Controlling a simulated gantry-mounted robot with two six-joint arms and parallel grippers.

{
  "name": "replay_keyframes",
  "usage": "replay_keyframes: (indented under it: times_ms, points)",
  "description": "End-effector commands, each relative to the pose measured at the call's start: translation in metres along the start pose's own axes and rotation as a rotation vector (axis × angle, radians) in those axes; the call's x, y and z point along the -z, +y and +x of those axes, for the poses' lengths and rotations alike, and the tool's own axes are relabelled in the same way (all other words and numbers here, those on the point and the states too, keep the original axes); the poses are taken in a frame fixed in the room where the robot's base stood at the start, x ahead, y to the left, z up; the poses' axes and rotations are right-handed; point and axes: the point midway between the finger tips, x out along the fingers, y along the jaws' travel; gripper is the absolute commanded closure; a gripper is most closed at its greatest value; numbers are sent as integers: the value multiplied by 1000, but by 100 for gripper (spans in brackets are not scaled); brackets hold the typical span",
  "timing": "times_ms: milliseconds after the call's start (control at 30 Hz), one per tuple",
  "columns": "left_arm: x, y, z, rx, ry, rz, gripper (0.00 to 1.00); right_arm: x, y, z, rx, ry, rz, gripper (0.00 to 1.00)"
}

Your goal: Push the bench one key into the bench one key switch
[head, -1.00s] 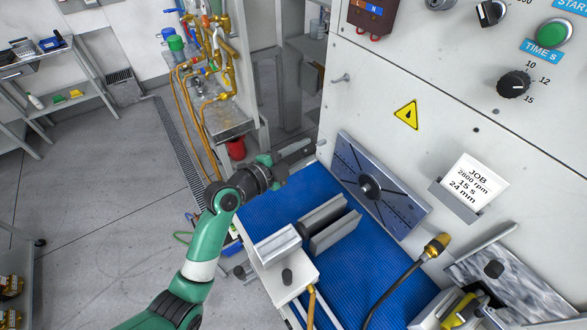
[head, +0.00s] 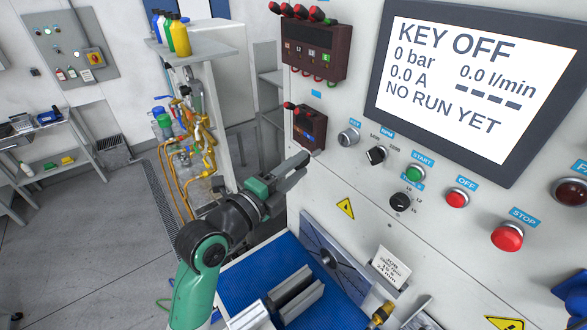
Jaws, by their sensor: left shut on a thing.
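The bench one key switch (head: 348,136) is a small round silver lock on the bench panel, under a blue KEY label. My left gripper (head: 303,166) is in front of the panel, left of and below the switch in the picture, with its dark fingers pointing up and right. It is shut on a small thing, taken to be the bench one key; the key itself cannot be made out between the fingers. Fingers and switch appear apart. The screen (head: 470,85) reads KEY OFF. My right gripper is not in view.
A brown socket box (head: 309,128) with red plugs sits left of the switch. A selector knob (head: 376,155), the green start button (head: 412,174) and the red stop button (head: 507,238) are to the right. A blue mat (head: 246,278) with metal blocks lies below.

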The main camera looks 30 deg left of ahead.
Motion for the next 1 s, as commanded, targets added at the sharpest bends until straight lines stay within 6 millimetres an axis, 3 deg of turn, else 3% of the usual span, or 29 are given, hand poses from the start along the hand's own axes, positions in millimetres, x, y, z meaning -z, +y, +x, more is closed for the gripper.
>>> replay_keyframes:
  times_ms: [1000]
  points:
    - [14, 0, 60, 1, -1, -2, 100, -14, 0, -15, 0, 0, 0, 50]
